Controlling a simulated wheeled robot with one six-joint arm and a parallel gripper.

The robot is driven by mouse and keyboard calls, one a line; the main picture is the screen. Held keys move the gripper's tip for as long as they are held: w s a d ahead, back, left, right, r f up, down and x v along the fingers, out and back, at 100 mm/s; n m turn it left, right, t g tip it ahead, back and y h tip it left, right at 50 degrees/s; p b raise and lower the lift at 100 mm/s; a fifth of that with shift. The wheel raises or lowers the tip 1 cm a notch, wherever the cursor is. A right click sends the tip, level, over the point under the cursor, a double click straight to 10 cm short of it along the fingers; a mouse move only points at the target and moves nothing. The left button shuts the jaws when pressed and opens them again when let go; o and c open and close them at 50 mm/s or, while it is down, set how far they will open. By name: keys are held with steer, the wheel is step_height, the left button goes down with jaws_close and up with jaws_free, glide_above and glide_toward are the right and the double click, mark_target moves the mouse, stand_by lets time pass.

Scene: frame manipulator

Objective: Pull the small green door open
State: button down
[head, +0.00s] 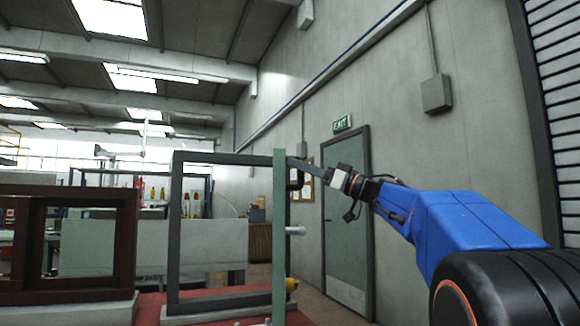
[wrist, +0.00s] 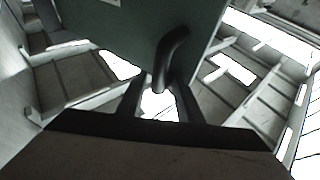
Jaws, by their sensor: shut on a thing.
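The small green door (head: 279,240) shows in the head view as a narrow upright strip, seen nearly edge-on. It stands swung out at the right side of a grey frame (head: 176,230), and the frame's opening is clear to see through. A dark bent handle (head: 296,176) is on the door's right face. My gripper (head: 318,168) reaches it from the right and is shut on it. In the wrist view, the green door panel (wrist: 130,28) fills the top middle, and the handle (wrist: 172,58) runs down between my fingertips (wrist: 161,88). The exact finger contact is dark.
A dark brown frame (head: 125,240) on a pale base stands at the left. A yellow object (head: 291,285) is low behind the door. A wall with a larger grey-green door (head: 346,220) is at the right.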

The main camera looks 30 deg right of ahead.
steer(key=shift+d, duration=1.55)
steer(key=c, duration=1.7)
jaws_free()
steer(key=shift+w+f, duration=0.1)
steer(key=shift+f+h, duration=0.15)
steer(key=shift+h, duration=0.15)
steer(key=v, duration=1.7)
steer(key=shift+s, duration=0.3)
steer(key=shift+a, duration=0.1)
